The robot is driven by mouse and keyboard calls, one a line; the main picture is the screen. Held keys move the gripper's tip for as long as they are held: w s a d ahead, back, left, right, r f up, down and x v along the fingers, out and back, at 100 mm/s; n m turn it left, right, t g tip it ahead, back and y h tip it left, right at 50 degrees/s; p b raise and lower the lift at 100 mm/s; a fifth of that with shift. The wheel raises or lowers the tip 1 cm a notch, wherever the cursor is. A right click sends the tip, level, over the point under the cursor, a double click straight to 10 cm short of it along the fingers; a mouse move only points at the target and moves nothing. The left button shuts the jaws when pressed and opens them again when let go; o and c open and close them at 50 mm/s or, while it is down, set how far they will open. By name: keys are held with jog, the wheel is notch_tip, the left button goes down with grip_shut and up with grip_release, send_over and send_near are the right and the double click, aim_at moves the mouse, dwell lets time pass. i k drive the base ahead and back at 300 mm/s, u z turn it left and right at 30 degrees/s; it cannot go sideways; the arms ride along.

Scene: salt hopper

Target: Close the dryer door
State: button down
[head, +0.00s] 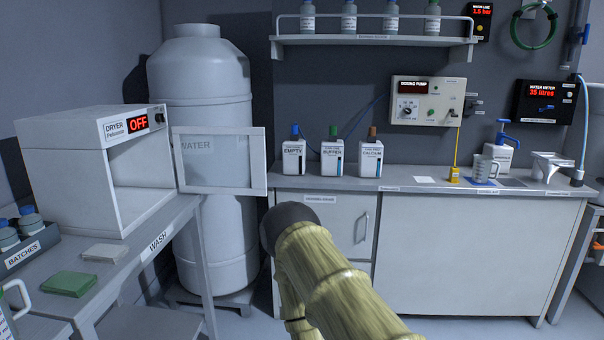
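The dryer (85,185) is a white box on the bench at the left, its red display reading OFF. Its front is open and the inside looks empty. The dryer door (258,165), a pale frame with a clear pane, stands swung open to the right of the opening, in front of the white water tank. My arm, in a yellowish sleeve with a dark rounded end, rises from the bottom middle, to the right of and below the door, apart from it in the picture. My gripper's fingers do not show.
The wash bench (150,238) carries a green cloth (69,284), a pale pad (104,254) and a batches rack (30,248) with bottles. The water tank (203,75) stands behind the door. A counter (455,187) with several containers runs along the right.

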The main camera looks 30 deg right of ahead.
aim_at(255, 135)
jog(key=z, duration=0.25)
jog(key=k, duration=0.4)
jog(key=z, duration=0.95)
jog(key=i, duration=0.85)
jog(key=u, duration=0.6)
jog(key=i, duration=0.7)
jog(key=u, duration=0.65)
